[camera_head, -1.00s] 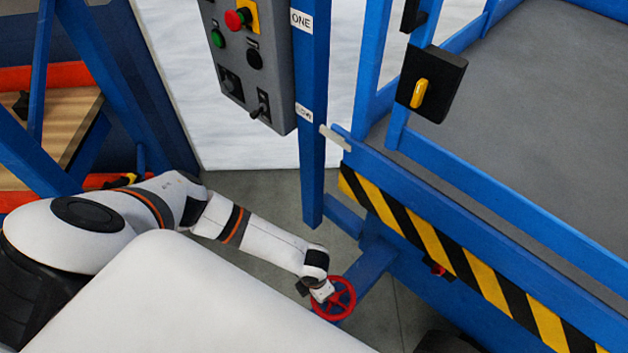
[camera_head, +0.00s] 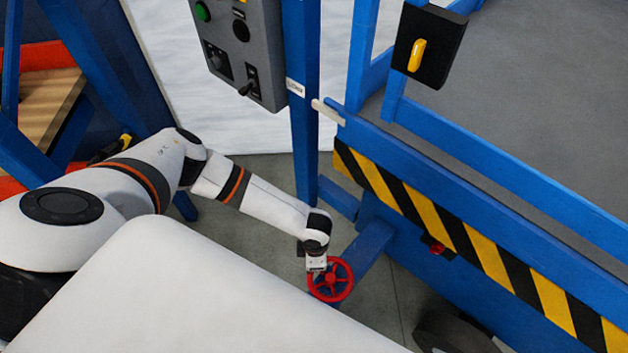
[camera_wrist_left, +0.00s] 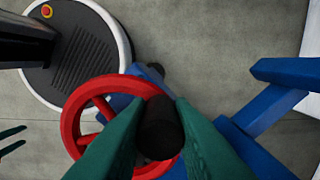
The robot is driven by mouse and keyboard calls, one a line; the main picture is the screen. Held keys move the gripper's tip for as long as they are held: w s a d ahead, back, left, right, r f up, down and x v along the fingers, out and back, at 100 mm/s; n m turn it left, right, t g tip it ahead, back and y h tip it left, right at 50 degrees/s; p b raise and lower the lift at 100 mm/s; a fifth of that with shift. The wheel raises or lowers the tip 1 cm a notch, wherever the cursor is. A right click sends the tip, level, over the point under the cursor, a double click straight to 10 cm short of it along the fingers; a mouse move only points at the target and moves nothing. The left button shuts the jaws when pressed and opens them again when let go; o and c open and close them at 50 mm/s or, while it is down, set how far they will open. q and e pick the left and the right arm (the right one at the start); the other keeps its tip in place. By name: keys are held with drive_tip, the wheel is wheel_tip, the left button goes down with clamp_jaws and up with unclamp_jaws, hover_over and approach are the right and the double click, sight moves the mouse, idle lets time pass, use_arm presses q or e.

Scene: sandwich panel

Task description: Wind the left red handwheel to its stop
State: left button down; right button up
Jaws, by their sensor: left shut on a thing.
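The red handwheel (camera_head: 331,279) sits on a blue beam low at the front of the blue frame. It also shows in the left wrist view (camera_wrist_left: 72,120), with its rim and spokes. My left gripper (camera_head: 317,268) is at the upper-left part of the rim in the head view. In the left wrist view its green fingers (camera_wrist_left: 160,130) are shut on the wheel's black knob (camera_wrist_left: 160,128), which stands at the rim. The knob's lower sides are hidden by the fingers. My right gripper (camera_wrist_left: 22,137) shows only as two green fingertips, apart and empty, at the left wrist view's left edge.
A blue post (camera_head: 306,130) and a grey control box (camera_head: 240,50) stand behind my left arm. A striped yellow-black rail (camera_head: 470,250) and a small red button (camera_head: 436,248) lie right of the wheel. A dark wheel (camera_head: 455,335) is at the bottom. Grey floor is open around the handwheel.

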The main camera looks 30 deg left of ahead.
use_arm(q)
drive_tip(key=shift+w, duration=0.1)
idle(0.3)
drive_tip(key=c, duration=1.3)
unclamp_jaws()
drive_tip(key=shift+r, duration=0.1)
wheel_tip(320, 180, up, 12)
drive_tip(key=shift+f+b, duration=0.1)
drive_tip(key=shift+b, duration=0.2)
